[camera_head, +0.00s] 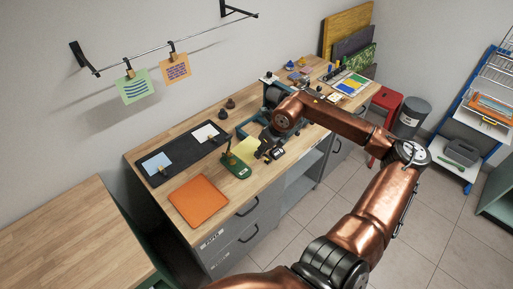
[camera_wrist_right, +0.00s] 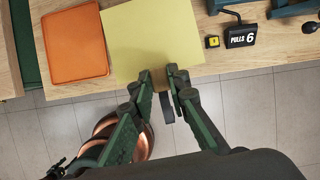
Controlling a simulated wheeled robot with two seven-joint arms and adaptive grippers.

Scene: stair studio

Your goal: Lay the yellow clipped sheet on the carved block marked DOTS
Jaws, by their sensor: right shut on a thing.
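The yellow sheet (camera_wrist_right: 152,38) spreads large above the jaws in the right wrist view. In the head view it is a small yellow patch (camera_head: 247,149) above the bench. My right gripper (camera_wrist_right: 163,78) is shut at the sheet's near edge, with a dark piece, probably the clip, between its fingers. In the head view this gripper (camera_head: 269,144) is over the bench's front part, partly hidden by my own arm. I cannot make out the DOTS marking on any block in either view.
An orange pad (camera_head: 198,200) lies on the bench, left of the sheet. A green stand (camera_head: 236,167) is close to it. A PULLS counter (camera_wrist_right: 241,36) sits right of the sheet. A black mat (camera_head: 179,157) bears blue and white pieces. Printed sheets (camera_head: 137,87) hang from a rail.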

